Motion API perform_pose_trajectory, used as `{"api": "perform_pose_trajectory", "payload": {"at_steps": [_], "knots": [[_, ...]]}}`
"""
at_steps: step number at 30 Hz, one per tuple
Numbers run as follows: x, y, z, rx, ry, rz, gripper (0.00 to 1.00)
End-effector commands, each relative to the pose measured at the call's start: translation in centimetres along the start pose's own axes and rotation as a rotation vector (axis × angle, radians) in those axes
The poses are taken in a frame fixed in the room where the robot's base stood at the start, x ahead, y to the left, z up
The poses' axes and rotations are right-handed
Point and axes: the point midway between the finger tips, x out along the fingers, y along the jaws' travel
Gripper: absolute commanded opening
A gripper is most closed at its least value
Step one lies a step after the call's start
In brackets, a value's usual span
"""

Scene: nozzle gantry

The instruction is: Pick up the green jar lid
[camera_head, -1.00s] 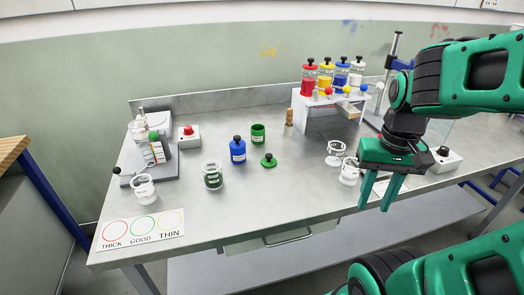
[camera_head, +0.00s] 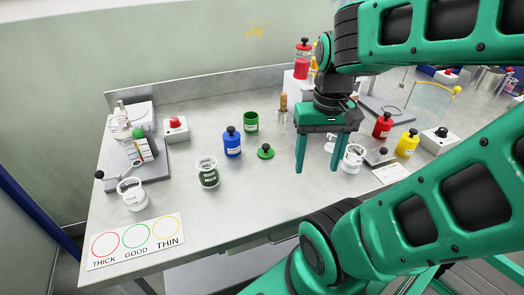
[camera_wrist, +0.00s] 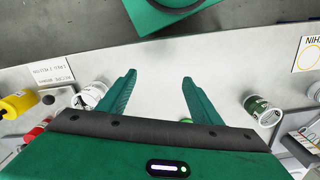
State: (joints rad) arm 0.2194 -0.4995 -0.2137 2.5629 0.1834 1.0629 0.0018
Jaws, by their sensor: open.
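The green jar lid (camera_head: 265,151) lies flat on the bench, with a dark knob on top. It is just left of my gripper and apart from it. The open green jar (camera_head: 251,122) stands behind it. My gripper (camera_head: 320,170) is open and empty, its two green fingers pointing down above the bench. In the wrist view the fingers (camera_wrist: 158,85) are spread with bare bench between them. There only a small green bit of the lid (camera_wrist: 186,121) shows beside the right finger; my gripper body hides the rest.
A blue jar (camera_head: 232,143) and a glass beaker with dark green contents (camera_head: 207,173) stand left of the lid. Glass beakers (camera_head: 353,157) stand close right of my gripper. Red (camera_head: 383,126) and yellow (camera_head: 407,144) jars are farther right.

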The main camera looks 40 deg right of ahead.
Motion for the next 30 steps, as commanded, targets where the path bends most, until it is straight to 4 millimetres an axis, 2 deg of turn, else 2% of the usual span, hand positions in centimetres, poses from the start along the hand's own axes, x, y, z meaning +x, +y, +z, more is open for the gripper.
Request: {"api": "perform_pose_trajectory", "payload": {"at_steps": [2,5,12,18,24,30], "knots": [[-0.6,-0.4,-0.9,0.050,0.004,-0.004,0.64],[-1.3,-1.6,-3.4,0.160,-0.004,-0.009,0.64],[-2.5,-5.5,-11.5,0.541,-0.041,-0.034,0.64],[-2.4,-8.0,-16.6,0.782,-0.079,-0.049,0.64],[-1.8,-9.0,-18.4,0.882,-0.098,-0.054,0.64],[0.9,-9.4,-18.3,0.890,-0.101,-0.053,0.64]]}}
